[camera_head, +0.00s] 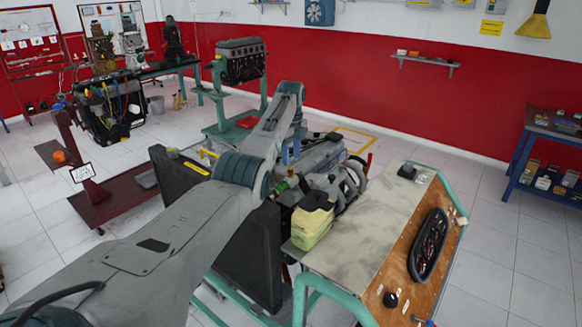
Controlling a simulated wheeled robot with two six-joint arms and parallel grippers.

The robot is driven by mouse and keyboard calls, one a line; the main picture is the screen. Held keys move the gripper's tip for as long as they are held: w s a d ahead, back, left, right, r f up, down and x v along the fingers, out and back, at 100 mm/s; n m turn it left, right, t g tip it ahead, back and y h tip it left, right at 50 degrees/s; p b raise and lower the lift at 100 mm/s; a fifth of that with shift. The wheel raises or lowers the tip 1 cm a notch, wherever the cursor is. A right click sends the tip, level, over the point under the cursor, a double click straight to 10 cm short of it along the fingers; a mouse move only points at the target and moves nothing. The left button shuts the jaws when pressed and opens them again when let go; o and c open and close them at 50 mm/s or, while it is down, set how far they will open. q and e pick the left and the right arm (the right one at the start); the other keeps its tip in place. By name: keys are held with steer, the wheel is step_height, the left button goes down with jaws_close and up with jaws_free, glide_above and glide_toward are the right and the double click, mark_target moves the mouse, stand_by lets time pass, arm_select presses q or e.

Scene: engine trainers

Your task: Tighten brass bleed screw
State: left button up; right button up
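The brass bleed screw is too small or hidden to make out. The engine trainer (335,160) stands in the middle of the view, with grey metal engine parts and a pale yellow-green container with a black top (312,222) at its near side. My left arm reaches in from the lower left and covers part of the engine. Its gripper (290,154) is at the far end of the arm, over or beside the engine; its fingers are too small and covered to show whether they are open. My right gripper is not in view.
A teal-framed console (350,235) with a wooden panel and black gauge cluster (428,246) stands right of the engine. A black radiator-like block (250,258) stands at its near left. Another engine on a stand (240,62) is behind. Tiled floor is free at the right.

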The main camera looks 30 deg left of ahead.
mark_target(291, 169)
arm_select(q)
step_height(291, 169, up, 7)
steer(key=b, duration=0.2)
steer(key=shift+f, duration=0.1)
stand_by(0.5)
